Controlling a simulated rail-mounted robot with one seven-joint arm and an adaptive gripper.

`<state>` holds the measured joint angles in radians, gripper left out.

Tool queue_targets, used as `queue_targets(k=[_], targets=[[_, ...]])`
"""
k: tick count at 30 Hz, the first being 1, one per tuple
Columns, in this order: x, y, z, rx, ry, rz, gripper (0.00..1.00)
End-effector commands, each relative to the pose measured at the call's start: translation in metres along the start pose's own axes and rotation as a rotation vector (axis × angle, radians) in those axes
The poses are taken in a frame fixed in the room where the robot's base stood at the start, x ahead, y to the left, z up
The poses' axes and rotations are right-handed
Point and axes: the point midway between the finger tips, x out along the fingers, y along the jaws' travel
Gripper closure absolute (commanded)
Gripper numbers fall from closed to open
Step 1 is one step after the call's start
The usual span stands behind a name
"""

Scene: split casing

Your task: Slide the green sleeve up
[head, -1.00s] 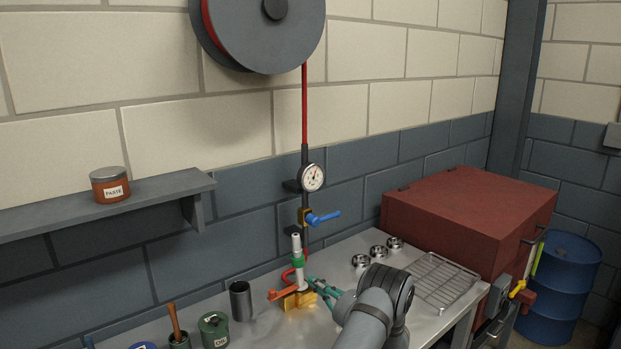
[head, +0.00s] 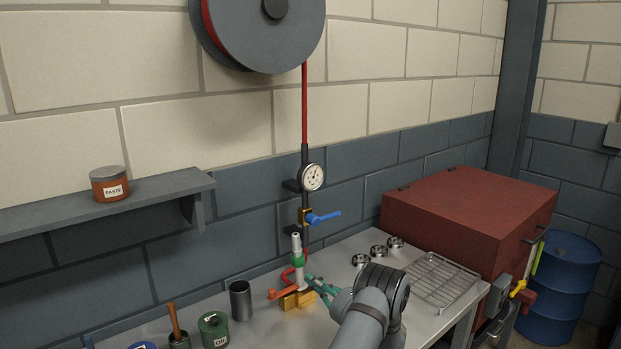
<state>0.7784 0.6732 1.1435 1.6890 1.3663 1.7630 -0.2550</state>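A green sleeve (head: 298,260) sits as a band around an upright pale post (head: 297,274), about midway up it. The post stands on a brass-yellow base (head: 298,300) on the metal bench. An orange-red piece (head: 281,294) sticks out to the left at the post's foot. My gripper (head: 312,283), with teal fingers, is just right of the post and lower than the sleeve. It looks apart from the sleeve. Whether it touches the post, and how wide its fingers are, is too small to tell. My arm hides part of the bench.
Behind the post are a blue-handled valve (head: 322,218) and a gauge (head: 312,177) on a line from a hose reel (head: 262,30). A dark cup (head: 240,300) and a green can (head: 213,328) stand left. A wire rack (head: 440,278) and red box (head: 468,215) are right.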

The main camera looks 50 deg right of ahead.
Motion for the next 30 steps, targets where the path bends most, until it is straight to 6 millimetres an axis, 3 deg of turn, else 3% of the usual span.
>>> queue_targets(k=[30], targets=[[0.026,0.000,0.000,0.000,0.000,0.001,1.00]])
